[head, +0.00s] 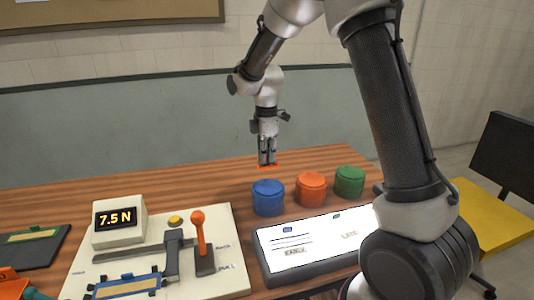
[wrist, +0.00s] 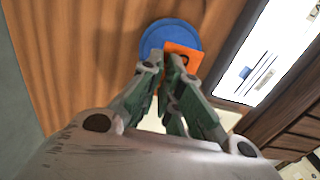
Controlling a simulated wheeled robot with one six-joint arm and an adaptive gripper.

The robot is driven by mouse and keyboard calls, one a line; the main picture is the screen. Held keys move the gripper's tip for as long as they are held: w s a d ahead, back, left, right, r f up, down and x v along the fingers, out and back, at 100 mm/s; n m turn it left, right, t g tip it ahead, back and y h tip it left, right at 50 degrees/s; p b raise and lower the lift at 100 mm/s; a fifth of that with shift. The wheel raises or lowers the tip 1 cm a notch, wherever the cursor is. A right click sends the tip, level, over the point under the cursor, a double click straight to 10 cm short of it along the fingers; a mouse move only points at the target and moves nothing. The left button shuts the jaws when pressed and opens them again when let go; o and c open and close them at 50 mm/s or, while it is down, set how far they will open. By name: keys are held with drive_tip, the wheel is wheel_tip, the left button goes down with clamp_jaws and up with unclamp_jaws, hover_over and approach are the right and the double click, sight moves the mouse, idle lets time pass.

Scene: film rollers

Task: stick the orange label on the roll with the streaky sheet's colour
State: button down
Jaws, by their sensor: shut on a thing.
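My gripper (head: 267,162) is shut on the orange label (head: 268,167) and holds it above the back of the blue roll (head: 268,198). In the wrist view, the label (wrist: 181,54) sticks out from the fingertips (wrist: 166,68) and covers part of the blue roll's top (wrist: 165,32). A gap shows between label and roll in the head view. The orange roll (head: 311,189) and green roll (head: 349,182) stand to the right. On the lit panel (head: 315,240), the left sheet has dark streaks (head: 291,240) and a blue mark (head: 287,229); the right sheet looks plain, with a green mark (head: 336,215).
A white board with an orange-knobbed lever (head: 200,240) and a display reading 7.5 N (head: 116,217) stands at front left. A dark tray (head: 35,245) lies further left. The wooden table (head: 150,185) is clear behind the board. A yellow chair (head: 490,215) stands at right.

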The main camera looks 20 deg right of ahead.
sight(267, 183)
drive_tip(key=shift+f, duration=3.75)
drive_tip(key=shift+f, duration=0.25)
drive_tip(key=c, duration=1.5)
unclamp_jaws()
drive_tip(key=shift+c, duration=0.2)
drive_tip(key=o, duration=0.5)
drive_tip(key=shift+o, duration=0.2)
drive_tip(key=shift+r, duration=0.1)
drive_tip(key=shift+r, duration=3.45)
